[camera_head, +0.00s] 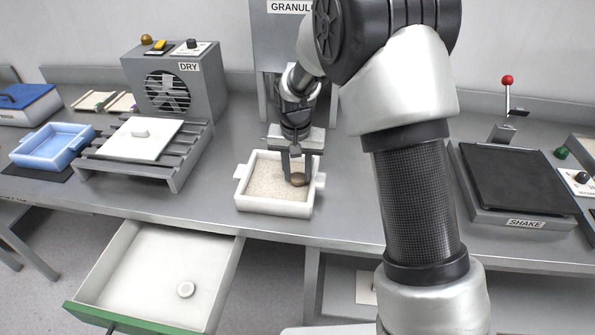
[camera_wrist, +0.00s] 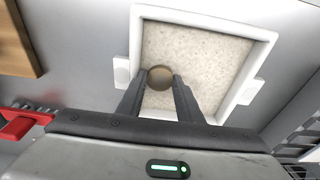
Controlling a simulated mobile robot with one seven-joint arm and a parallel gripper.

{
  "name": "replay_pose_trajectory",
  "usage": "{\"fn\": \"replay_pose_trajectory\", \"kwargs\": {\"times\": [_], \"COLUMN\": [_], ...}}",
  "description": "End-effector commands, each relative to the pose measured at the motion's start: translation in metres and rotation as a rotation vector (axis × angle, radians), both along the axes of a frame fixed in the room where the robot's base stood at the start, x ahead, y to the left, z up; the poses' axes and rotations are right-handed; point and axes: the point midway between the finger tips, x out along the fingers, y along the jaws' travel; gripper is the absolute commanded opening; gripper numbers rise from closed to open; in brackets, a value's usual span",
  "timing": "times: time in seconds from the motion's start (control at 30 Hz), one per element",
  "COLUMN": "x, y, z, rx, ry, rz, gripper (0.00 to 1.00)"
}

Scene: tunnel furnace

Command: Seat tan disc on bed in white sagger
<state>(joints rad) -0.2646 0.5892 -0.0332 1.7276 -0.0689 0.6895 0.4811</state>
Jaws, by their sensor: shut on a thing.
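The white sagger (camera_head: 273,207) stands on the grey bench in front of the granule station. It is a square box with a tab on each side and a speckled pale bed (camera_head: 268,172) inside. My gripper (camera_head: 297,181) is shut on the tan disc (camera_head: 298,179), over the right part of the bed. In the wrist view the disc (camera_wrist: 160,77) sits between the fingertips, above the bed near one wall of the sagger (camera_wrist: 262,68). I cannot tell whether the disc touches the bed.
A slatted rack with a white board (camera_head: 141,139) and a DRY fan box (camera_head: 172,85) stand left, beside a blue tray (camera_head: 53,146). A SHAKE plate (camera_head: 515,180) is at right.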

Motion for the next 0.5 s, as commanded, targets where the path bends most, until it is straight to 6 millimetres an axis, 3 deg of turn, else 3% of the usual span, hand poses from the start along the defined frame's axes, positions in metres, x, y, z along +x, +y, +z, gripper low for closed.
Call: {"fn": "replay_pose_trajectory", "kwargs": {"times": [0.47, 0.5], "x": [-0.0001, -0.0001], "y": [0.0000, 0.0000], "z": [-0.0072, -0.0072], "rx": [0.000, 0.000], "ry": [0.000, 0.000], "rz": [0.000, 0.000], "gripper": [0.11, 0.39]}}
